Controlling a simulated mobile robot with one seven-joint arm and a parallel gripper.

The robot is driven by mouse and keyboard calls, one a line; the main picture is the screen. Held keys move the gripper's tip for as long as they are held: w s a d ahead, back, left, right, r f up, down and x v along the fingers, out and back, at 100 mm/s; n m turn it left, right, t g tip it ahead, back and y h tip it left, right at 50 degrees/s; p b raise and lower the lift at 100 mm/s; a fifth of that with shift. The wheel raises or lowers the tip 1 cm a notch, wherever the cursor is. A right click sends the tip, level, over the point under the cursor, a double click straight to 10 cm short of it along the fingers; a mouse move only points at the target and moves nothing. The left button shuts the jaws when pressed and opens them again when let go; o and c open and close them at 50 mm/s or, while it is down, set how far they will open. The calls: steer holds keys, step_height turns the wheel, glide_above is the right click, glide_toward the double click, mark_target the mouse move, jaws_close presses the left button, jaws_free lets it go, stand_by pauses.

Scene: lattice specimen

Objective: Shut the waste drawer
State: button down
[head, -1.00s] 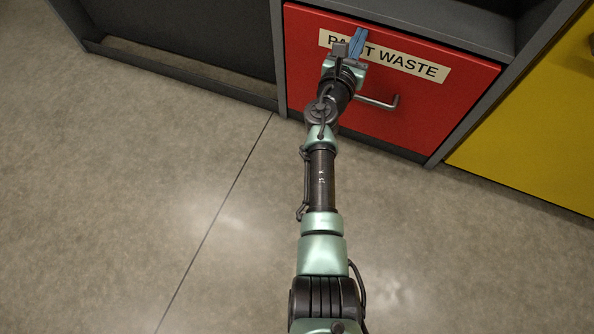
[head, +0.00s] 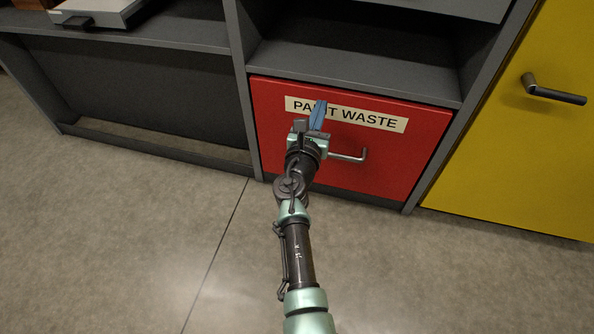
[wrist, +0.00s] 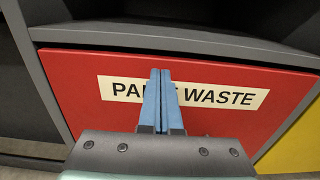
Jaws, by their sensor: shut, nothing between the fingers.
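The waste drawer has a red front (head: 420,150) with a cream label reading "PA… WASTE", partly hidden by my gripper. In the head view its front sits about level with the grey cabinet frame around it. A metal bar handle (head: 350,157) is on the front, to the right of my gripper. My gripper (head: 319,104) has its blue fingers together, with nothing between them, in front of the label. In the wrist view the fingers (wrist: 161,75) point at the red front (wrist: 75,75) and overlap the label. I cannot tell whether the tips touch it.
An open grey shelf (head: 350,70) lies above the drawer. A yellow door (head: 510,150) with a dark handle (head: 553,92) is to the right. A grey bench (head: 190,35) with a device on it is at the left. The floor (head: 120,240) in front is clear.

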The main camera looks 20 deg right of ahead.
steer(key=p+v, duration=0.5)
steer(key=v, duration=0.6)
